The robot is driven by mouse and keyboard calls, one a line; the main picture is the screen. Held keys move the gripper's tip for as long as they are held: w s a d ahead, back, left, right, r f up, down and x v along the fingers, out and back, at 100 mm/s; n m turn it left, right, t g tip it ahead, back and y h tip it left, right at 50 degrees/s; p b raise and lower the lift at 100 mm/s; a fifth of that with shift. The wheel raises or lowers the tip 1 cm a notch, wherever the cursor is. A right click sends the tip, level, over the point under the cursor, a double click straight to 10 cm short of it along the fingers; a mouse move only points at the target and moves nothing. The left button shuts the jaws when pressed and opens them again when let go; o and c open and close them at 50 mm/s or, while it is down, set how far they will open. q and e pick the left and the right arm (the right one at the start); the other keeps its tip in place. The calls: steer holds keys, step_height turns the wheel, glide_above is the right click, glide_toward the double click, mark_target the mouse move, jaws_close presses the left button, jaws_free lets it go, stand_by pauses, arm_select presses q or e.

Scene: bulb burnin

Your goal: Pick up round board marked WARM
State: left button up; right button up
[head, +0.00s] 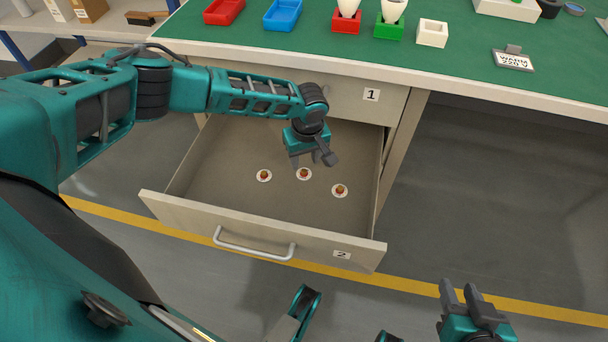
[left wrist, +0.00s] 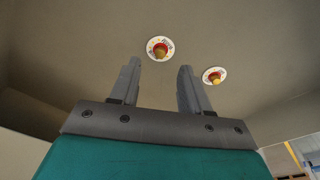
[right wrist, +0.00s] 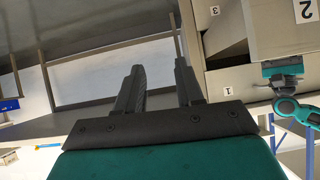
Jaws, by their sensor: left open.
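Three small round white boards, each with a red and yellow piece at its middle, lie on the floor of the open drawer: a left one (head: 264,176), a middle one (head: 304,174) and a right one (head: 340,190). Their markings are too small to read, so I cannot tell which says WARM. My left gripper (head: 312,162) is open and empty above the middle board, pointing down. In the left wrist view, one board (left wrist: 160,41) lies just beyond the gap between the fingertips and another (left wrist: 214,70) sits to the right. My right gripper (head: 460,289) is open and empty, outside the drawer.
The drawer (head: 190,215) marked 2 is pulled out below the drawer marked 1 (head: 345,98).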

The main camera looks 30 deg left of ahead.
mark_target(304, 171)
arm_select(q)
step_height(304, 171, down, 5)
steer(key=shift+w+a+r+b, duration=0.1)
steer(key=shift+r+b, duration=0.1)
steer(key=shift+b, duration=0.85)
jaws_close()
